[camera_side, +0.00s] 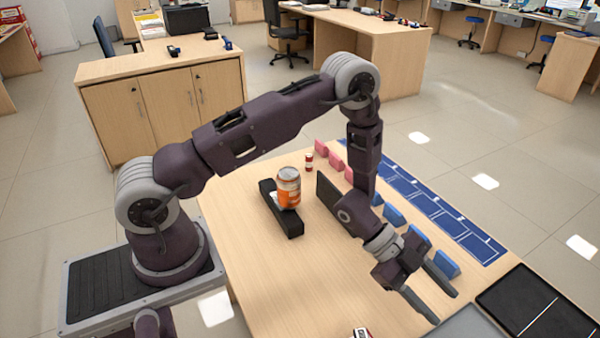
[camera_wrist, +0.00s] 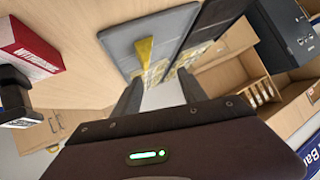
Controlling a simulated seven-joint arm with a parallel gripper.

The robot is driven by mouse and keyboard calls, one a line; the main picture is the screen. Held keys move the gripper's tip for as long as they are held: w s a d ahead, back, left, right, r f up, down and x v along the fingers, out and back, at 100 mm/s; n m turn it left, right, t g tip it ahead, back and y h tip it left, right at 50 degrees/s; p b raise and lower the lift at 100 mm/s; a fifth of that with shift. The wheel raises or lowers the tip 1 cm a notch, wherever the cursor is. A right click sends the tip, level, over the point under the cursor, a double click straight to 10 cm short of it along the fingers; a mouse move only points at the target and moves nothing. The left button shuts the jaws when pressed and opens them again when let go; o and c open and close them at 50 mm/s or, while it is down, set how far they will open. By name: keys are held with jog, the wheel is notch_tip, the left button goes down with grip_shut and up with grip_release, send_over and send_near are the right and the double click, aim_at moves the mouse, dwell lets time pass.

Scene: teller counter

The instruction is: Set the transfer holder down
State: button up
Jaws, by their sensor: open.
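No object is clearly recognisable as the transfer holder. A long black block (camera_side: 286,222) lies on the wooden counter in the side view and may be it. An orange jar with a label (camera_side: 288,188) stands on or against this block; I cannot tell which. My gripper (camera_side: 447,308) is at the counter's right side, well away from the block, with its fingers apart and nothing visibly held. In the wrist view my gripper (camera_wrist: 160,88) points toward a grey flat piece (camera_wrist: 122,43) with a yellow wedge (camera_wrist: 145,52) on it.
Pink blocks (camera_side: 336,162) and blue blocks (camera_side: 393,215) line the far edge beside a blue marked strip (camera_side: 440,212). A small red bottle (camera_side: 309,163) stands near them. A black tray (camera_side: 515,290) is at right.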

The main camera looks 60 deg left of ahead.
jog(key=w+a+r+n+t+y, duration=0.2)
jog(key=w+a+r+n+y, duration=0.15)
jog(key=a+r, duration=0.4)
jog(key=w+a+r+n+t+y, duration=0.2)
jog(key=a+r+y, duration=0.25)
jog(key=r, duration=0.55)
jog(key=s+a+r+n+y, duration=0.3)
jog(key=s+a+r+n, duration=0.2)
jog(key=s+a+r, duration=0.4)
jog(key=s+r+n+g, duration=0.1)
jog(key=s+n, duration=0.2)
jog(key=s, duration=0.8)
jog(key=s+d+r+n+g, duration=0.1)
jog(key=s+n+g, duration=0.1)
jog(key=s, duration=1)
jog(key=shift+d+n, duration=0.25)
jog(key=shift+n, duration=0.3)
